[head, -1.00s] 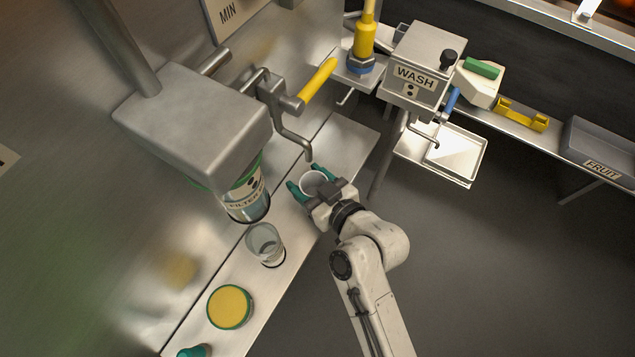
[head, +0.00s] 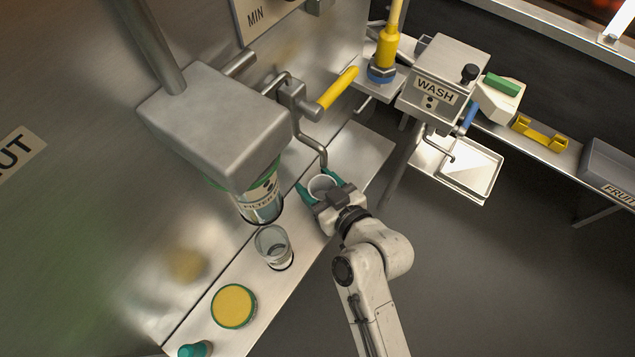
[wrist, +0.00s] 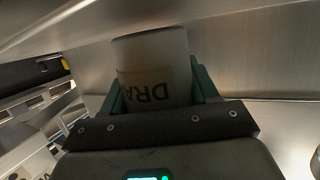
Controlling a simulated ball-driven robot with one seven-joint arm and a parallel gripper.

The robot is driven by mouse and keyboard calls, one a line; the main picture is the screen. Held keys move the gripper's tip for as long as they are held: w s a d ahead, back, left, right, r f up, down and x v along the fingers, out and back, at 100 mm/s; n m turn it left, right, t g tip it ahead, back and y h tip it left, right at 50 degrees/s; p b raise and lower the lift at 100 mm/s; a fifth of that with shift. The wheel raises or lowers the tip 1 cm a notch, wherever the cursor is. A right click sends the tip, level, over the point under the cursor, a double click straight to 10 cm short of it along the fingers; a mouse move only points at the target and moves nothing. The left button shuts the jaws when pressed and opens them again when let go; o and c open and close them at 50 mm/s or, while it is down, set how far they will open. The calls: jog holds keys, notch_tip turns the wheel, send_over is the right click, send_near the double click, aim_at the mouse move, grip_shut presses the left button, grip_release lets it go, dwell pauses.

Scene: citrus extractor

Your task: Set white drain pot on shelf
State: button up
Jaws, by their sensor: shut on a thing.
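The white drain pot (head: 321,187) is between the green fingers of my gripper (head: 320,188), below the bent spout with the yellow lever. In the wrist view the pot (wrist: 152,60) shows a label with the letters "DRA", and the gripper (wrist: 152,90) is shut on its sides. The steel shelf (head: 365,150) runs along the wall beneath and beside the pot. I cannot tell whether the pot's base touches the shelf.
A clear cup (head: 273,246) and a yellow-topped round container (head: 233,306) stand on the shelf nearer me. The filter housing (head: 220,120) overhangs it. The yellow lever (head: 337,87) and spout are close above the pot. The WASH unit (head: 441,80) stands at right.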

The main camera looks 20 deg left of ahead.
jog(key=shift+f+b, duration=0.4)
jog(key=shift+b, duration=0.1)
dwell(0.6)
jog(key=o, duration=1.1)
jog(key=shift+o, duration=0.2)
jog(key=p+v, duration=0.1)
jog(key=v, duration=0.9)
jog(key=shift+s+d+p, duration=0.25)
jog(key=shift+d+p, duration=0.05)
jog(key=shift+p, duration=0.1)
jog(key=shift+r, duration=0.15)
